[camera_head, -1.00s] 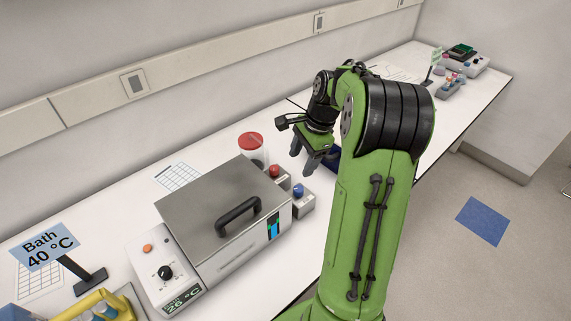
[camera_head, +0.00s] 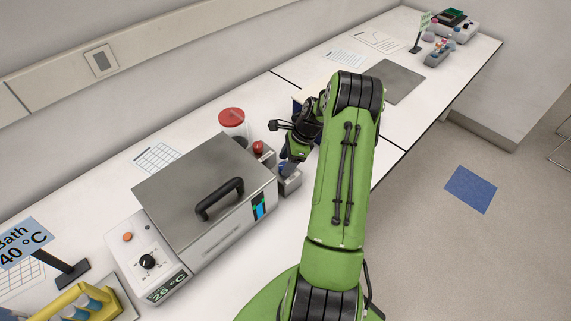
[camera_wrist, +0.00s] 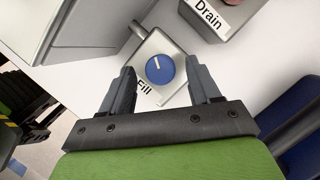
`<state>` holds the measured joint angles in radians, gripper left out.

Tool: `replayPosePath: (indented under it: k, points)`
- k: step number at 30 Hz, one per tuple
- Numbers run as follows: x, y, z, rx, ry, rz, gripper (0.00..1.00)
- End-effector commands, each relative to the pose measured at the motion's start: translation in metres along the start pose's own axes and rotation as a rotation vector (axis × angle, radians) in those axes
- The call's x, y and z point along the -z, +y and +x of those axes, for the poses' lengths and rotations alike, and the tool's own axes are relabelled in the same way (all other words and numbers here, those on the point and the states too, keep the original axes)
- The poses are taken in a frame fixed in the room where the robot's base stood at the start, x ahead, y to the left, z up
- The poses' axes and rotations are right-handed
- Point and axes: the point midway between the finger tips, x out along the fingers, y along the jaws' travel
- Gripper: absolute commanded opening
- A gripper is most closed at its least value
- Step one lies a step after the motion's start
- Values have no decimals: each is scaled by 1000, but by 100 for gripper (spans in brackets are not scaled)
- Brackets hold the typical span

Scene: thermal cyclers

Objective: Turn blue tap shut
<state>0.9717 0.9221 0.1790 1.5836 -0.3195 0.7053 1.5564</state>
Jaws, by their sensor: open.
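The blue tap (camera_wrist: 160,69) is a round blue knob with a white line, on a grey block labelled "Fill" (camera_wrist: 146,92) in the wrist view. In the head view the blue tap is mostly hidden by my gripper (camera_head: 287,166), and its grey block (camera_head: 290,184) shows beside the metal bath. In the wrist view my gripper (camera_wrist: 160,78) is open, with one dark finger on each side of the blue knob. Whether the fingers touch the knob I cannot tell.
A block labelled "Drain" (camera_wrist: 211,18) stands close by; its red tap (camera_head: 258,147) shows in the head view. The metal water bath (camera_head: 205,190) with a black handle is to the left. A red-lidded jar (camera_head: 232,118) stands behind.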

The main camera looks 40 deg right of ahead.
Motion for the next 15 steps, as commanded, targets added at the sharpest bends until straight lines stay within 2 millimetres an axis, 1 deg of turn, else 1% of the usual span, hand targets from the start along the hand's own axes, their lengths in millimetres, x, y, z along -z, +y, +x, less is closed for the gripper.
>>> replayPosePath:
  k: [1, 3, 10, 11, 15]
  points:
    - [0, 0, 6, -1, 0, -1, 62]
    - [0, 0, 9, 0, 1, -1, 62]
    - [0, 0, 10, 1, 1, 0, 62]
    - [0, 0, 10, 1, 1, 0, 59]
    - [0, 0, 10, 1, 1, -1, 37]
